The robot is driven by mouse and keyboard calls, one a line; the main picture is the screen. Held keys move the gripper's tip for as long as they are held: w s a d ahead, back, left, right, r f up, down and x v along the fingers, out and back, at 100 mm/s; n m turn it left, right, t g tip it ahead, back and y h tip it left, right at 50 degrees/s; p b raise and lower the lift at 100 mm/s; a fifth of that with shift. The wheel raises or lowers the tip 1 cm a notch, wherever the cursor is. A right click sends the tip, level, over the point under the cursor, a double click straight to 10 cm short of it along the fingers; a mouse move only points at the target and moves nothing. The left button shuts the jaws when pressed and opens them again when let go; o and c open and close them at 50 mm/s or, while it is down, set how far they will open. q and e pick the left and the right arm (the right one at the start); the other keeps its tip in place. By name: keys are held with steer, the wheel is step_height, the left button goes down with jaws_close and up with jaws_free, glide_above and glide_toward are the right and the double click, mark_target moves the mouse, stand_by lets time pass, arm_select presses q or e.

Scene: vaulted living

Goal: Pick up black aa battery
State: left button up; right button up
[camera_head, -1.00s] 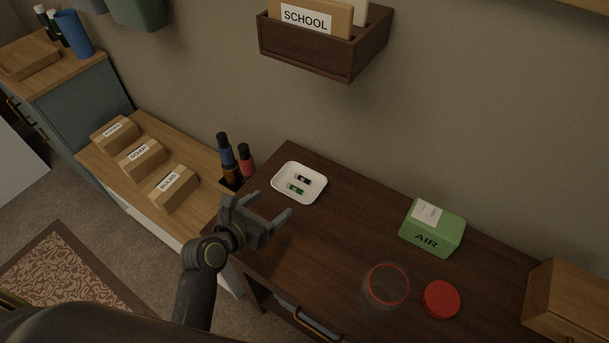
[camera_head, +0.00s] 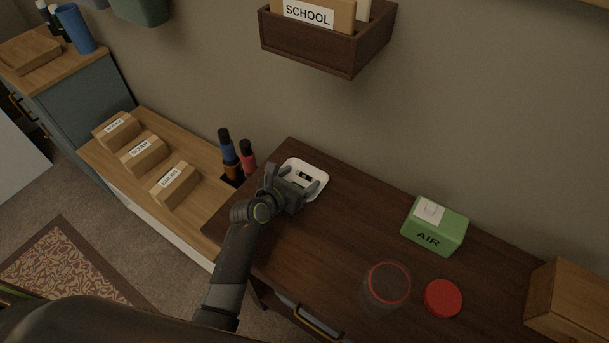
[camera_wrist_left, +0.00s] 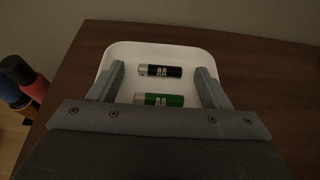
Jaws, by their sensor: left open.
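The black AA battery (camera_wrist_left: 160,71) lies in a white tray (camera_wrist_left: 192,52) in the left wrist view, with a green battery (camera_wrist_left: 160,99) nearer to me beside it. In the head view the black battery (camera_head: 304,175) shows small in the tray (camera_head: 318,166) on the dark desk. My left gripper (camera_head: 296,176) is open over the tray. In the wrist view its fingers (camera_wrist_left: 160,74) stand on either side of the black battery, apart from it. The gripper partly hides the tray and the green battery in the head view. My right gripper is not in view.
Blue (camera_head: 228,146) and red (camera_head: 248,158) bottles stand left of the tray. A green AIR box (camera_head: 434,226), a clear jar (camera_head: 387,285) and a red lid (camera_head: 443,298) are on the right of the desk (camera_head: 350,220). A wooden SCHOOL bin (camera_head: 308,42) hangs above.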

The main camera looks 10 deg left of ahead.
arm_select(q)
steer(key=shift+w+d+f, duration=0.1)
steer(key=shift+w, duration=0.15)
steer(key=shift+c, duration=0.3)
steer(key=c, duration=1)
